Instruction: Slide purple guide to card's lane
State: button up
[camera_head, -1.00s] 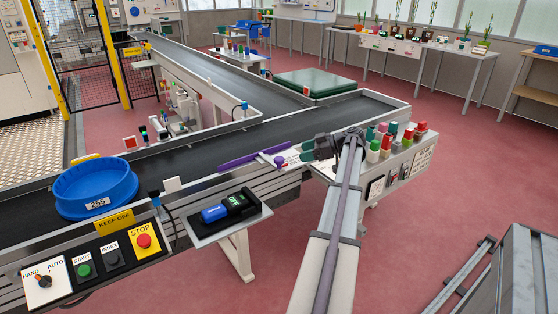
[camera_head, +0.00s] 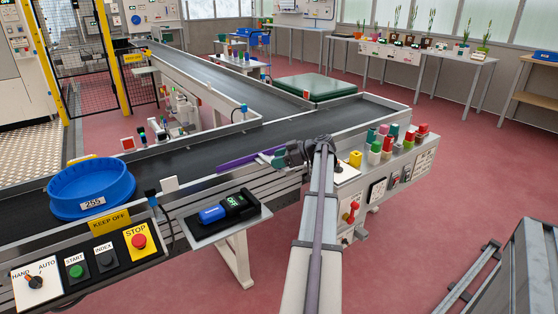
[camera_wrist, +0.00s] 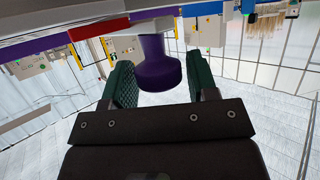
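The purple guide (camera_head: 236,161) is a long bar lying along the near edge of the dark conveyor, left of my gripper (camera_head: 277,157). In the head view my gripper covers its right end and knob. In the wrist view the guide's purple knob (camera_wrist: 158,62) sits between my two green finger pads (camera_wrist: 160,78). The fingers are apart, with the knob close to both; I see no clear grip on it. The purple bar also shows at upper left in the wrist view (camera_wrist: 40,47). I cannot make out the card or its lane marks.
A blue round bin (camera_head: 92,187) marked 255 stands on the conveyor (camera_head: 190,153) at left. A small shelf holds a black-and-blue device (camera_head: 229,207) in front. Several coloured pegs (camera_head: 388,142) stand right of my arm, near a red lever (camera_head: 351,211).

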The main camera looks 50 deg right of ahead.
grip_shut()
jog(key=shift+w+d, duration=0.25)
jog(key=shift+w, duration=0.45)
jog(key=shift+w+d, duration=0.25)
jog(key=shift+w, duration=0.45)
jog(key=shift+w+d, duration=0.25)
jog(key=shift+w, duration=0.45)
jog(key=shift+o, duration=1.1)
grip_release()
jog(key=p+v, duration=0.4)
jog(key=v, duration=0.6)
jog(key=shift+s, duration=0.35)
jog(key=shift+d+r, duration=0.1)
jog(key=shift+d, duration=0.05)
